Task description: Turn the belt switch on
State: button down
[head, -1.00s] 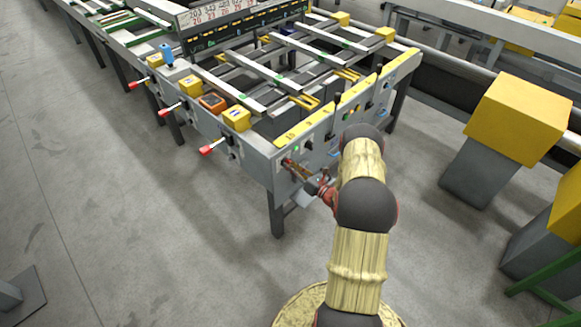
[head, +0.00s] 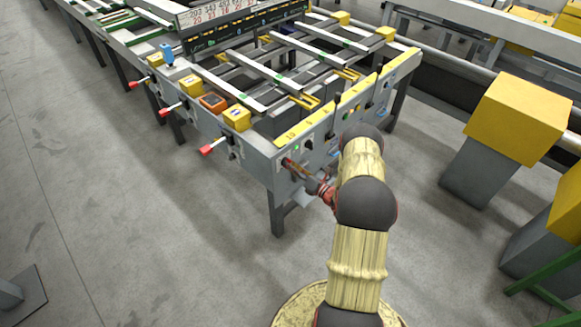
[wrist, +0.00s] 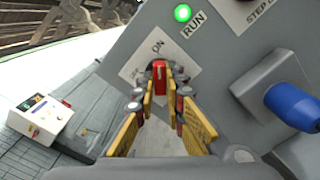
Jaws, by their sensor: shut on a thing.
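The belt switch (wrist: 160,72) is a small red handle on the grey front panel, beside a white label reading ON. In the wrist view it lies between the tips of my gripper (wrist: 163,92), whose yellow-padded fingers are shut on it. A green lamp (wrist: 182,13) marked RUN glows above it. In the head view my gripper (head: 299,171) reaches the near corner of the runout table (head: 262,160), and the fingers hide most of the switch there.
A blue knob (wrist: 292,104) sticks out of the panel right of my gripper. Red-tipped levers (head: 207,149) project from the table's left side. Yellow-topped grey blocks (head: 515,115) stand at the right.

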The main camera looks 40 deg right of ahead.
jog(key=c, duration=1.9)
grip_release()
jog(key=shift+o, duration=0.3)
jog(key=s+d, duration=0.1)
jog(key=s, duration=1.1)
